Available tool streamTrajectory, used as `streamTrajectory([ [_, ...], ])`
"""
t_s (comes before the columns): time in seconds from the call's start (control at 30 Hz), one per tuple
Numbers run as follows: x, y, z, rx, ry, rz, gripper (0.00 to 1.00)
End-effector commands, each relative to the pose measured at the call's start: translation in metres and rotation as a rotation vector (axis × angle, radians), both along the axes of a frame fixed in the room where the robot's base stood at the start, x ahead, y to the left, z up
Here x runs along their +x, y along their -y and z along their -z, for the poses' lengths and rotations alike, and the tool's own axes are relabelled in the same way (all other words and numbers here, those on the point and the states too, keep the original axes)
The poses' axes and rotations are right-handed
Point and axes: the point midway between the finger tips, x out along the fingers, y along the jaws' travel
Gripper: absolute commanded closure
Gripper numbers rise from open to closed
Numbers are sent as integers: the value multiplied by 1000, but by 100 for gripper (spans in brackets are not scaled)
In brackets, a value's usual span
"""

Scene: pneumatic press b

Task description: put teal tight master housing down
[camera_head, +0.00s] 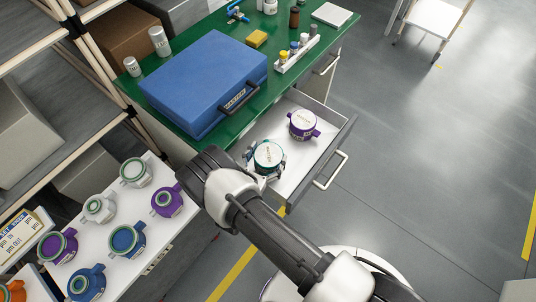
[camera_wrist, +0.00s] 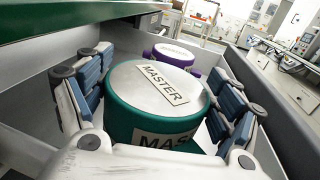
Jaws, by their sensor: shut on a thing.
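The teal master housing (camera_wrist: 152,100) is a round teal part with a grey top and a "MASTER" label. My gripper (camera_wrist: 160,105) is shut on it, with a blue-padded finger on each side. In the head view the teal housing (camera_head: 267,157) is in or just over the open drawer (camera_head: 318,166), near its left end. I cannot tell whether it touches the drawer floor. A purple master housing (camera_head: 303,124) sits in the drawer beyond it. The purple one also shows behind the teal one in the wrist view (camera_wrist: 174,54).
A blue case (camera_head: 205,82) lies on the green bench (camera_head: 190,150) above the drawer. A white shelf (camera_head: 165,222) at lower left bears several purple, blue and grey-white housings. The drawer walls stand close around my gripper. Open floor lies to the right.

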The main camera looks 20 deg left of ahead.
Motion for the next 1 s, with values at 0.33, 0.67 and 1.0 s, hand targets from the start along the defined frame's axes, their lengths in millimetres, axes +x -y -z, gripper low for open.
streamTrajectory([
  [0.33, 0, 0, 10, 1, 2, 0, 61],
  [0.67, -1, 1, 14, -5, -8, -1, 7],
  [1.0, -2, 2, 16, -9, -11, -2, 0],
])
